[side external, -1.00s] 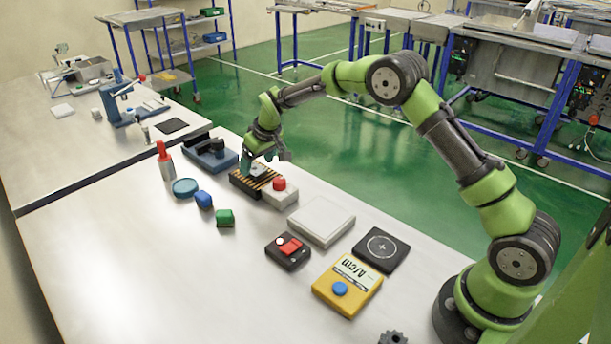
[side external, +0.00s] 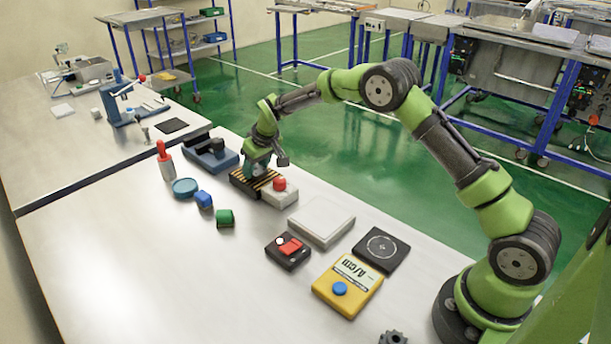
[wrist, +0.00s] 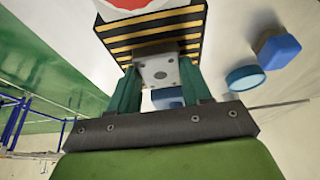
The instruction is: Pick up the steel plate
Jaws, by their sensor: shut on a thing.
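The steel plate (wrist: 160,74) is a small grey plate with dark holes, seen in the wrist view between the two teal fingers of my gripper (wrist: 159,66). The gripper is shut on it. The plate is at the yellow-and-black striped block (wrist: 148,32); I cannot tell whether it still touches the block. In the side external view my gripper (side external: 258,172) is low over the striped block (side external: 243,186), and the plate is largely hidden there.
A light box with a red button (side external: 280,190) stands right beside the striped block. A blue device (side external: 212,155) is behind it. A blue dish (side external: 184,188), blue block (side external: 204,200) and green block (side external: 225,217) lie in front.

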